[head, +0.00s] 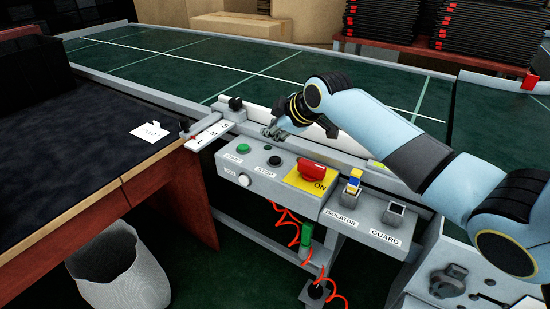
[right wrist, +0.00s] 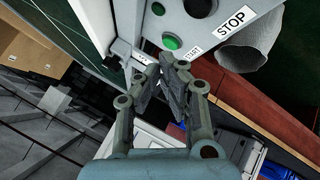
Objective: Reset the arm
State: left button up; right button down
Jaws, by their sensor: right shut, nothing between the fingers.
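My right arm comes in from the right in the head view, light blue with black joints. My right gripper (head: 272,132) hangs just above the back edge of the grey control panel (head: 262,183), near the green START button (head: 243,148) and the black STOP button (head: 274,161). In the right wrist view the gripper (right wrist: 176,66) is shut and empty, its fingertips close together. The green button (right wrist: 171,42) and the STOP label (right wrist: 230,20) show beyond the fingertips there. My left gripper is not in view.
A red switch (head: 312,172) on a yellow ON plate, an isolator (head: 353,184) and a guard box (head: 394,213) line the panel. The green conveyor (head: 200,62) runs behind. A dark table (head: 60,150) stands left, a bin (head: 118,270) below it. Stacked black trays (head: 480,30) stand back right.

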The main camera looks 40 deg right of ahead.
dwell(0.4)
jog(key=s+a+f+m+g, duration=0.2)
jog(key=s+a, duration=0.1)
jog(key=s, duration=0.6)
jog(key=s+a+f+m+g, duration=0.15)
jog(key=s+a, duration=0.25)
jog(key=s, duration=0.5)
jog(key=s+a+r+m+g+h, duration=0.1)
jog(key=s+r+m, duration=0.15)
jog(key=s, duration=0.65)
jog(key=s+r+m+g, duration=0.1)
jog(key=s+r+m, duration=0.15)
jog(key=s, duration=0.55)
notch_tip(320, 180, down, 26)
jog(key=s+d+g, duration=0.2)
jog(key=s+d+f, duration=0.1)
jog(key=s+f, duration=1.5)
jog(key=s, duration=0.2)
jog(key=shift+s+d+f+m+g, duration=0.2)
jog(key=shift+d+f+m+g, duration=0.15)
jog(key=shift+m+g, duration=0.1)
